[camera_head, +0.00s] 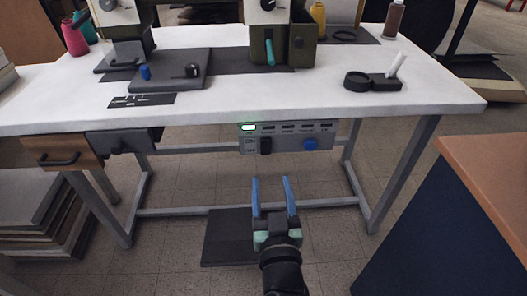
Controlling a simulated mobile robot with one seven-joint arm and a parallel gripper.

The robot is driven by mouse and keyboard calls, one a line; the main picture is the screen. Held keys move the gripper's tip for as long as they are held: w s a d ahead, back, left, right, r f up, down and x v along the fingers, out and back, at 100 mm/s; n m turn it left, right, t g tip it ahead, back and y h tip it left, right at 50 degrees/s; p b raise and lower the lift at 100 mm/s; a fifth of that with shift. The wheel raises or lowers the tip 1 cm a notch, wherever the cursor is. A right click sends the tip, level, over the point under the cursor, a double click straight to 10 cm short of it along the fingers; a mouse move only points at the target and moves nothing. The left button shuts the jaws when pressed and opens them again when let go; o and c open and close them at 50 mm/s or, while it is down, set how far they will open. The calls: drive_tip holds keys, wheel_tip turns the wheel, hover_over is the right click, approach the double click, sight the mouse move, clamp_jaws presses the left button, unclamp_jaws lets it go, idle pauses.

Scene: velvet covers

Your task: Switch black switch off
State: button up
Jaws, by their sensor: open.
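The black switch (265,146) sits on a grey control panel (288,144) under the front edge of the white table. To its right on the same panel is a blue round knob (310,144). A lit white-green indicator (249,128) shows at the panel's upper left. My gripper (272,180), with two blue fingers, is open and empty, in front of and below the panel. Its fingers point toward the panel and look apart from the switch. I cannot make out the switch's position.
The white table (225,104) carries sewing machines, thread cones and a black holder (374,81). A wooden drawer (62,153) and a grey drawer (124,142) hang at the left. A dark blue cabinet (440,230) stands at the right. A dark pedal plate (228,237) lies on the floor.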

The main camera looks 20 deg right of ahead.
drive_tip(key=p, duration=0.3)
approach(266, 142)
drive_tip(key=w, duration=0.3)
drive_tip(key=x, duration=0.1)
drive_tip(key=b+x, duration=0.1)
drive_tip(key=x, duration=0.1)
drive_tip(key=shift+d, duration=0.4)
drive_tip(key=shift+x, duration=0.8)
drive_tip(key=shift+r, duration=0.1)
drive_tip(key=shift+b, duration=0.3)
clamp_jaws()
